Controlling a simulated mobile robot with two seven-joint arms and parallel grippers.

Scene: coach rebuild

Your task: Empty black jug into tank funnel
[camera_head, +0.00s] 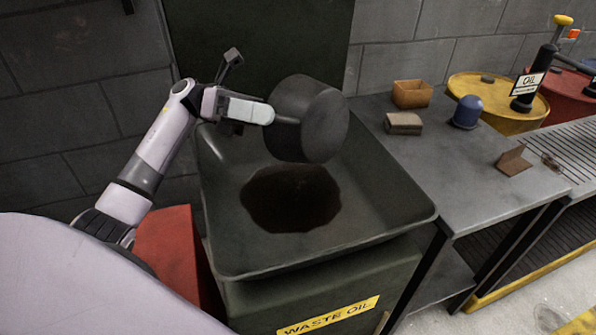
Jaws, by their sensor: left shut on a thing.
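The black jug (313,118) is held tilted over the tank's wide dark funnel (384,204). Its round side faces me and its mouth is not clearly seen. My left gripper (272,114) is shut on the jug at its left side, probably by a handle that is mostly hidden. A dark brown pool (290,198) lies on the funnel floor below the jug. No falling stream can be made out. The tank (318,285) under the funnel carries a yellow "WASTE OIL" label (328,316). My right gripper is not in view.
A grey bench (440,160) stands right of the funnel, with an orange-brown box (411,94), a brown block (403,123), a blue-capped object (467,112) and a bent brown piece (513,160). Yellow (490,88) and red drums stand behind. A red object (170,255) is left of the tank.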

